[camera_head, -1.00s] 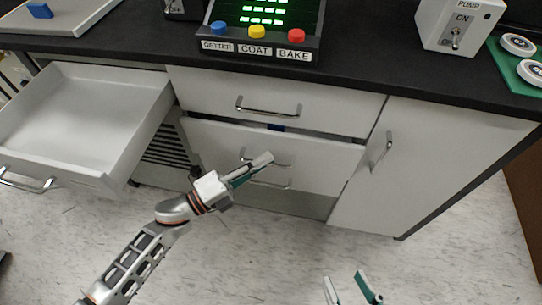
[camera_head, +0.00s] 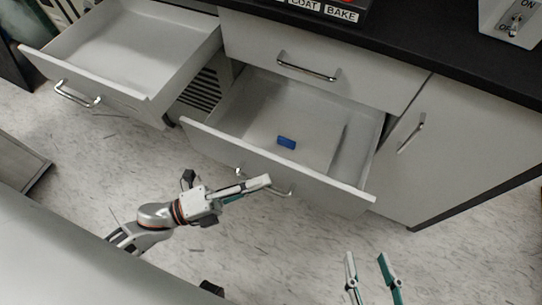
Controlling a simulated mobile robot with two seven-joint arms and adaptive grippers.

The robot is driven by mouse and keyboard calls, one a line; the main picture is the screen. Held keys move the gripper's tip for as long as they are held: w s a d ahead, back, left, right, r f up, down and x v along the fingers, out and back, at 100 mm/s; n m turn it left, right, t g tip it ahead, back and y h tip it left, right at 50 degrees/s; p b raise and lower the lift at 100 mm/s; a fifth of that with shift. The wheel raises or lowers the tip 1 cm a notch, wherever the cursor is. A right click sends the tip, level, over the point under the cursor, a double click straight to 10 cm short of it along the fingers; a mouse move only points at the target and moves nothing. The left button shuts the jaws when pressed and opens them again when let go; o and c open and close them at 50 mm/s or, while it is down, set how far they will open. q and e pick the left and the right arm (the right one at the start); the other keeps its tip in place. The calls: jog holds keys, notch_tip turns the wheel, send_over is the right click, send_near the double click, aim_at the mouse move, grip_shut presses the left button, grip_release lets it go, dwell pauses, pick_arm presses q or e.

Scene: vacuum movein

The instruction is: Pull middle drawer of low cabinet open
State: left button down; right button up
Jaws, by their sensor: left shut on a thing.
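The middle drawer (camera_head: 236,148) of the low cabinet stands pulled well out, and its white inside shows. A small blue block (camera_head: 287,142) lies on its floor. My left gripper (camera_head: 262,183) is at the drawer's front, shut on the metal handle (camera_head: 287,191), which its fingers partly hide. My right gripper (camera_head: 370,262) is at the bottom of the view, low in front of the cabinet, with its two fingers apart and nothing between them.
Another drawer (camera_head: 88,88) hangs open and empty at the left. The drawer above the middle one (camera_head: 303,62) is shut, and so is the cabinet door (camera_head: 440,150) at the right. The black counter (camera_head: 440,62) runs above. Speckled floor is clear at the lower right.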

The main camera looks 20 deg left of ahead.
pick_arm(q)
jog(key=shift+s+a, duration=0.2)
jog(key=shift+s, duration=2.05)
jog(key=c, duration=2.4)
grip_release()
jog(key=shift+c, duration=0.2)
